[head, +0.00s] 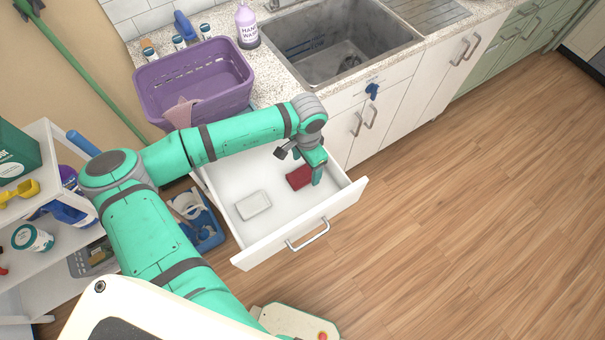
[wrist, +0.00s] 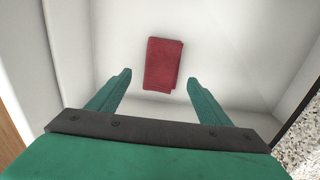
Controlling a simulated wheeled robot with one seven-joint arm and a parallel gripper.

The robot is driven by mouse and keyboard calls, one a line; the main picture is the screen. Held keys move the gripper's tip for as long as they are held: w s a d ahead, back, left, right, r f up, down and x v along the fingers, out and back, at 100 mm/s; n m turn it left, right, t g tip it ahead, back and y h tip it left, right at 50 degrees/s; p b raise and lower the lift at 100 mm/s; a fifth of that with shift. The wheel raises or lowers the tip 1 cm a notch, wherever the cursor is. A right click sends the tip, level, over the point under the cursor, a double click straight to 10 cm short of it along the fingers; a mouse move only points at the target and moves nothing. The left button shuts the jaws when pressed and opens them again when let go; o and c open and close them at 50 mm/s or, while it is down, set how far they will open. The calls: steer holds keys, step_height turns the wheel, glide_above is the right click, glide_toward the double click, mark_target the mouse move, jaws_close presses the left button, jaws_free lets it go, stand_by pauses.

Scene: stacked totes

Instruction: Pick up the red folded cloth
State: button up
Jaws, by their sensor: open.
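The red folded cloth (head: 298,177) lies flat in the open white drawer (head: 238,181), toward its right side in the head view. In the wrist view the red folded cloth (wrist: 162,65) lies on the drawer floor, beyond the fingertips and roughly centred between them. My gripper (head: 318,172) is over the drawer, close to the cloth in the head view. In the wrist view my gripper (wrist: 158,78) has its two green fingers spread apart with nothing between them. The exact height above the cloth is hard to tell.
A pale folded cloth or block (head: 253,205) lies in the drawer left of the red cloth. The drawer walls surround both. A purple basket (head: 195,88) and the sink (head: 340,45) are on the counter behind. The wooden floor at right is clear.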

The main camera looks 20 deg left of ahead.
mark_target(305, 172)
steer(key=shift+a+f, duration=0.15)
steer(key=shift+f, duration=1.8)
steer(key=c, duration=1.1)
steer(key=shift+r, duration=0.1)
